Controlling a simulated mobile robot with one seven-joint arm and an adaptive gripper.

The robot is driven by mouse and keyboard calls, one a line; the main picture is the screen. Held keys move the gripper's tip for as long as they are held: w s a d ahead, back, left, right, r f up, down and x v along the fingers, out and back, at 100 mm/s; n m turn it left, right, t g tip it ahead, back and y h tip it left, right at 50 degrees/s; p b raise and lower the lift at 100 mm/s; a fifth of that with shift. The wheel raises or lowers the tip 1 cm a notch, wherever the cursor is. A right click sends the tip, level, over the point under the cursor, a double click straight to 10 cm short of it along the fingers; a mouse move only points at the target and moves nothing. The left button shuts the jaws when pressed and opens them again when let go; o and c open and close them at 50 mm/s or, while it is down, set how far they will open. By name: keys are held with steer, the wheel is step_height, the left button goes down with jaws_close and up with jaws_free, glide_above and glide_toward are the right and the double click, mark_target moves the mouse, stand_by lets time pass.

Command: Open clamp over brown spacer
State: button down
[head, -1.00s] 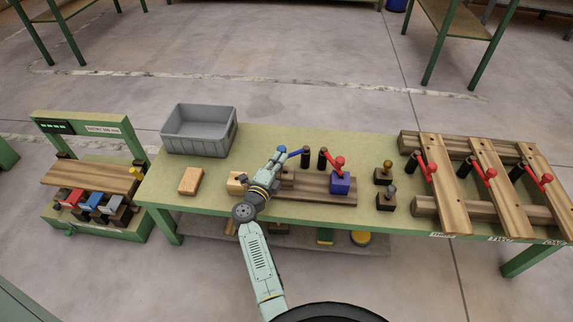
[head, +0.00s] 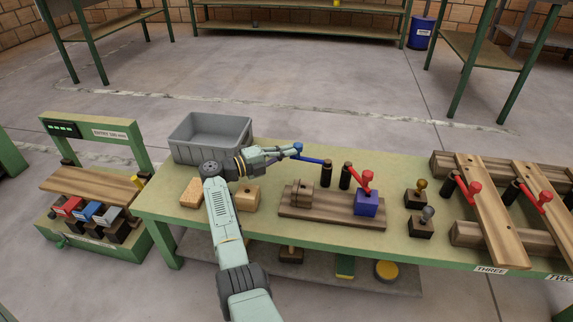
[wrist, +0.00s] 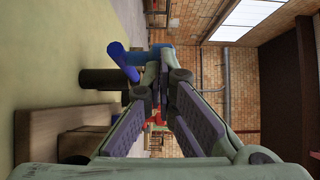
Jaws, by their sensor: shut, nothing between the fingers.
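The brown spacer (head: 301,196) sits on the left part of a dark wooden board (head: 335,214) on the green table. Behind it stands a black clamp post (head: 326,174) with a blue lever (head: 313,161). The lever points left and back, away from the spacer's top, and ends in a blue ball knob (head: 298,149). My gripper (head: 287,152) is shut and empty, with its tips close beside the knob. In the wrist view the fingers (wrist: 158,85) converge near the blue lever (wrist: 122,62); whether they touch it is unclear.
A second clamp with a red lever (head: 367,180) stands over a blue block (head: 366,204) on the same board. A grey bin (head: 211,139) is at the back left. Wooden blocks (head: 247,198) lie left of the board. Planks with red clamps (head: 490,215) are to the right.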

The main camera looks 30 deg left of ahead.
steer(key=shift+w+a+b, duration=0.2)
steer(key=shift+w+b, duration=0.4)
steer(key=shift+b, duration=0.3)
steer(key=shift+w+a+b, duration=0.15)
steer(key=shift+w+b, duration=0.45)
steer(key=shift+b, duration=0.3)
